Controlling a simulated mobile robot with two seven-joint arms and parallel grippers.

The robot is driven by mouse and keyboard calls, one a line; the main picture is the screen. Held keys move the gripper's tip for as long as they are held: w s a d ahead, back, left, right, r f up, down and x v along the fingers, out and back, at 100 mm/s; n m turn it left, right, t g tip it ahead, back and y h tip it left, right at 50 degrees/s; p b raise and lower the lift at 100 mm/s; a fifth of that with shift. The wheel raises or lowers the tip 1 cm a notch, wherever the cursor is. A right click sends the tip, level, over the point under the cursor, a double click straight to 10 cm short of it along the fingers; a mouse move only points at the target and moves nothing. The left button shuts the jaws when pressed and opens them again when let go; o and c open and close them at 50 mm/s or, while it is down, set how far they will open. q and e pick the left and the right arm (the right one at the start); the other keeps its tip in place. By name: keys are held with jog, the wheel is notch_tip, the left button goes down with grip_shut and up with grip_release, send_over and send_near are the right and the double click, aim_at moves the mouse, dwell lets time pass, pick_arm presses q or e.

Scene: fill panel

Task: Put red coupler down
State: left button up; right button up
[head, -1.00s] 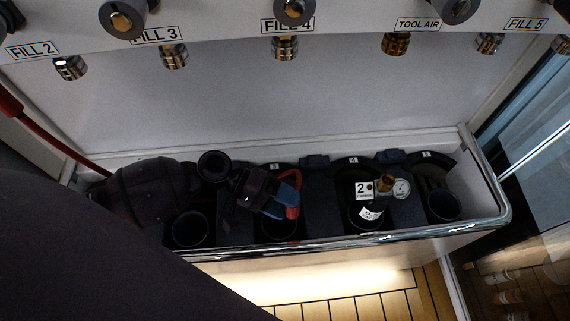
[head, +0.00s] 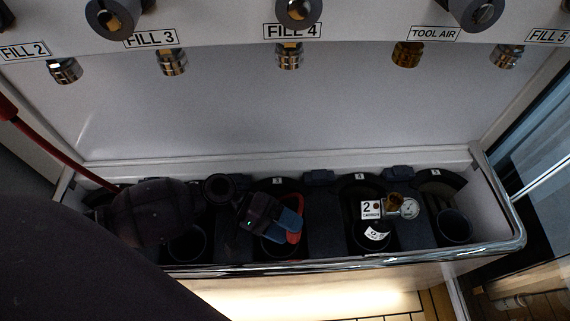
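My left gripper (head: 272,220) is over the slot marked 3 in the rack, its arm coming in from the left. A blue part (head: 290,220) shows at its tip, with a curved red piece (head: 297,204) against it. I cannot tell whether this red piece is the red coupler, nor whether the fingers are shut on it. A red hose (head: 62,155) comes in at the left and runs down behind my arm; its lower end is hidden. My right gripper is not in view.
The rack (head: 390,262) has a chrome front rail and numbered round slots. A bottle labelled 2 (head: 372,230), with brass valve and gauge (head: 409,208), stands in slot 4. Slot 5 (head: 454,226) looks empty. Brass and chrome fittings (head: 289,56) hang from the panel above.

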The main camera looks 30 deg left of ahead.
pick_arm(q)
jog(key=shift+s+f, duration=0.1)
jog(key=shift+f, duration=0.05)
jog(key=v, duration=0.3)
jog(key=p+v, duration=0.1)
jog(key=v, duration=0.6)
jog(key=shift+a+r+p, duration=0.3)
jog(key=shift+r+p, duration=0.05)
jog(key=shift+r, duration=0.05)
jog(key=shift+v, duration=0.75)
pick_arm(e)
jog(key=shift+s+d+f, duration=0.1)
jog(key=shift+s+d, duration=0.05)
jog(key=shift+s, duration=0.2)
